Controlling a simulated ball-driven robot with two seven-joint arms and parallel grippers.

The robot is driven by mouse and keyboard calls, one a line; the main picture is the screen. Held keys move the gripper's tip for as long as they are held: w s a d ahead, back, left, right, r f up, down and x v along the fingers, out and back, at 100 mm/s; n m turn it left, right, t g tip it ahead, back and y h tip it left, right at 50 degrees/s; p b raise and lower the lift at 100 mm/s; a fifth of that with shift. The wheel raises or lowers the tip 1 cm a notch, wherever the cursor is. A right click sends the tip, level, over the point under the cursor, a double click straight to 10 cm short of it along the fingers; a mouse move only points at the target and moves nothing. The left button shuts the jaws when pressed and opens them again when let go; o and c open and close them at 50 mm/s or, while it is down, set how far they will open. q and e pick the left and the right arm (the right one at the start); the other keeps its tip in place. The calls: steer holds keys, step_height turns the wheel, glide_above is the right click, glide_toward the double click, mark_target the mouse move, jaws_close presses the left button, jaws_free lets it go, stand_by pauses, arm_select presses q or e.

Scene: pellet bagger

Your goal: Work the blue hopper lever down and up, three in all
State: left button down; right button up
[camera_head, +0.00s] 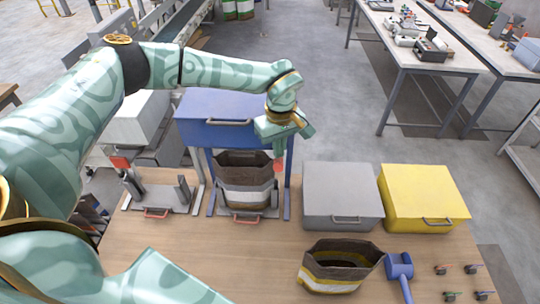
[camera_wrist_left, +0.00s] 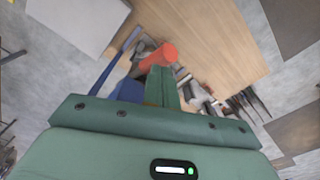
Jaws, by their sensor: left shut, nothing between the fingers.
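The blue hopper (camera_head: 228,105) stands on blue legs over the bench. Its lever shows as a red grip (camera_head: 278,165) at the hopper's right side; the rest of the lever is hidden by my gripper. My left gripper (camera_head: 277,147) is shut and empty, pointing down just above the red grip. In the left wrist view the shut fingers (camera_wrist_left: 160,82) lie close to the red grip (camera_wrist_left: 163,54); I cannot tell whether they touch it. A brown and white bag (camera_head: 246,199) stands open under the hopper. My right gripper is not in view.
A grey bin (camera_head: 340,187) and a yellow bin (camera_head: 424,190) stand right of the hopper. An open bag with a yellow stripe (camera_head: 338,283) and a blue scoop (camera_head: 399,265) lie in front. A sealer-like device (camera_head: 160,195) stands to the left.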

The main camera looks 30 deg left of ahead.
mark_target(279, 161)
arm_select(q)
step_height(279, 161, down, 20)
steer(key=s+b, duration=0.2)
steer(key=b, duration=1)
steer(key=r+p, duration=0.4)
steer(key=r, duration=0.1)
steer(key=w+r+p, duration=0.1)
steer(key=r+p, duration=0.3)
steer(key=r, duration=0.1)
steer(key=r+p, duration=0.4)
steer(key=r, duration=0.1)
steer(key=shift+w+d+r, duration=0.1)
steer(key=shift+w+r, duration=0.4)
steer(key=shift+r, duration=2.1)
steer(key=shift+f, duration=0.1)
